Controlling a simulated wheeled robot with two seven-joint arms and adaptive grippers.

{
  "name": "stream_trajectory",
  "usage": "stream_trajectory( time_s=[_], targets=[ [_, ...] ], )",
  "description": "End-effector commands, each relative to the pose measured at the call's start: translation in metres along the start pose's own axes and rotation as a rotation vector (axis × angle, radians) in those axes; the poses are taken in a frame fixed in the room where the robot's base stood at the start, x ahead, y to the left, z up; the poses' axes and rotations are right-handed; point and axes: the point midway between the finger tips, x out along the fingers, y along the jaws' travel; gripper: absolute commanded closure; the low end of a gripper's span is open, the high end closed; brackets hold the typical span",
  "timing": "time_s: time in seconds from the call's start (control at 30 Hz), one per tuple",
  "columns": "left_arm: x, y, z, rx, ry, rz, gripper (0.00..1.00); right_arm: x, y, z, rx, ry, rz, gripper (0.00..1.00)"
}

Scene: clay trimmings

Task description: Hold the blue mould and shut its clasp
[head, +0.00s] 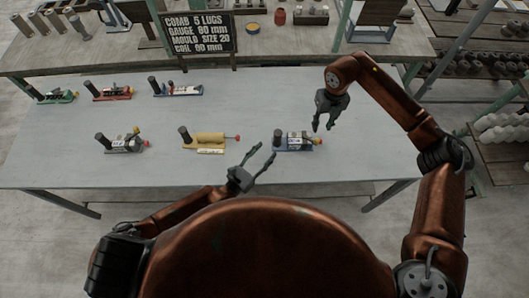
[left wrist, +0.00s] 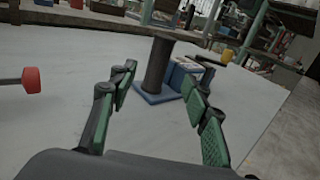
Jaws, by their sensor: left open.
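The blue mould (head: 281,149) lies on the grey table at the front right, with a dark upright post at its left end, a pale labelled block and a yellow-tipped part at its right end. In the left wrist view its blue base (left wrist: 150,97) and post stand beyond my fingers. My left gripper (head: 266,150) is open and empty, just left of and in front of the post, pointing toward it. My right gripper (head: 323,127) is open and empty above the table, behind the mould's right end. Whether the clasp is open or shut is too small to tell.
A yellow mould (head: 208,138) with a red knob lies left of the blue one, then a grey mould (head: 124,145). Green, red and another blue mould (head: 180,90) stand in the back row. A sign (head: 198,34) stands behind. The table's right side is clear.

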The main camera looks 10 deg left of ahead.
Motion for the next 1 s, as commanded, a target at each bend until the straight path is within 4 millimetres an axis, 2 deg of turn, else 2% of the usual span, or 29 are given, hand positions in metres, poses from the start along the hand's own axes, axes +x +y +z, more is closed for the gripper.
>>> stream_trajectory(
  time_s=[0.17, 0.4, 0.6, 1.0],
  targets=[
    [0.019, 0.002, 0.001, 0.005, -0.005, 0.001, 0.56, 0.0, 0.0, 0.0, 0.0, 0.0, 0.0, 0.71],
    [0.055, 0.002, 0.001, 0.004, -0.004, 0.002, 0.56, 0.0, 0.0, 0.0, 0.0, 0.0, 0.0, 0.71],
    [0.075, 0.002, 0.001, 0.004, -0.004, 0.002, 0.56, 0.0, 0.0, 0.0, 0.0, 0.0, 0.0, 0.71],
    [0.08, 0.002, 0.0, 0.004, -0.001, 0.002, 0.58, 0.0, 0.0, 0.0, 0.0, 0.0, 0.0, 0.71]
  ],
)
